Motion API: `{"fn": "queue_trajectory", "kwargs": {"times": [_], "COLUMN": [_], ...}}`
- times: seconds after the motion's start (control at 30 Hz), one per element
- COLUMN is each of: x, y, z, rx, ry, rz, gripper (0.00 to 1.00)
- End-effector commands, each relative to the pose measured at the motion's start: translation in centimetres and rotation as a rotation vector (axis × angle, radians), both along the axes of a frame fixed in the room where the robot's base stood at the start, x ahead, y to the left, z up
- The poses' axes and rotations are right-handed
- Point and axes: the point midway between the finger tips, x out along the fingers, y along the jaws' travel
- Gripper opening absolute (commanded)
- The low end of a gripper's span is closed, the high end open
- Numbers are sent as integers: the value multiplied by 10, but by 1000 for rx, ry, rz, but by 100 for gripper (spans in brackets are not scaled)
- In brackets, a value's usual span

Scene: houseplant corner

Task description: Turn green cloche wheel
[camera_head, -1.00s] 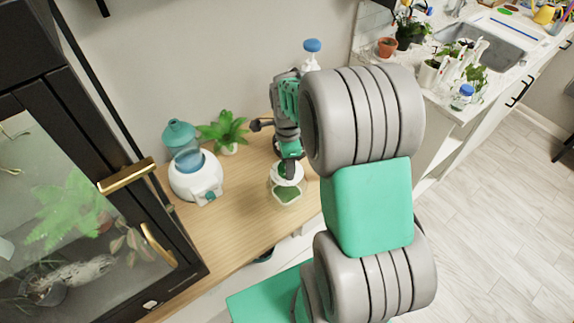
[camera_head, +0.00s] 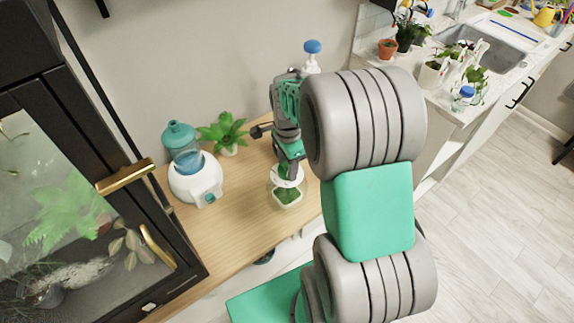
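A small clear container with a white top and green contents, which looks like the green cloche (camera_head: 287,194), stands near the front edge of the wooden counter. My gripper (camera_head: 288,172) points down at its top, at or just over the white lid. The wheel itself is hidden behind my gripper or too small to make out. My fingers are too small and covered to show whether they are open or shut.
A white humidifier with a teal bottle (camera_head: 195,178) and a potted fern (camera_head: 226,132) stand left of my arm on the wooden counter (camera_head: 235,225). A blue-topped bottle (camera_head: 312,55) stands behind my arm. A black glass cabinet (camera_head: 85,215) borders the left.

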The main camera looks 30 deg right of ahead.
Motion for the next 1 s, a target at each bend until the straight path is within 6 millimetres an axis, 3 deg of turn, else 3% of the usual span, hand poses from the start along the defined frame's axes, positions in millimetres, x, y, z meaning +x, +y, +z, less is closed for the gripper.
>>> {"fn": "queue_trajectory", "kwargs": {"times": [0.27,0.57,0.9,1.0], "x": [0,1,1,0], "y": [0,0,0,0], "z": [0,5,67,76], "rx": [0,-1,-1,0], "ry": [0,-2,-4,-1], "rz": [-1,-1,-1,-1], "gripper": [70,70,70,70]}}
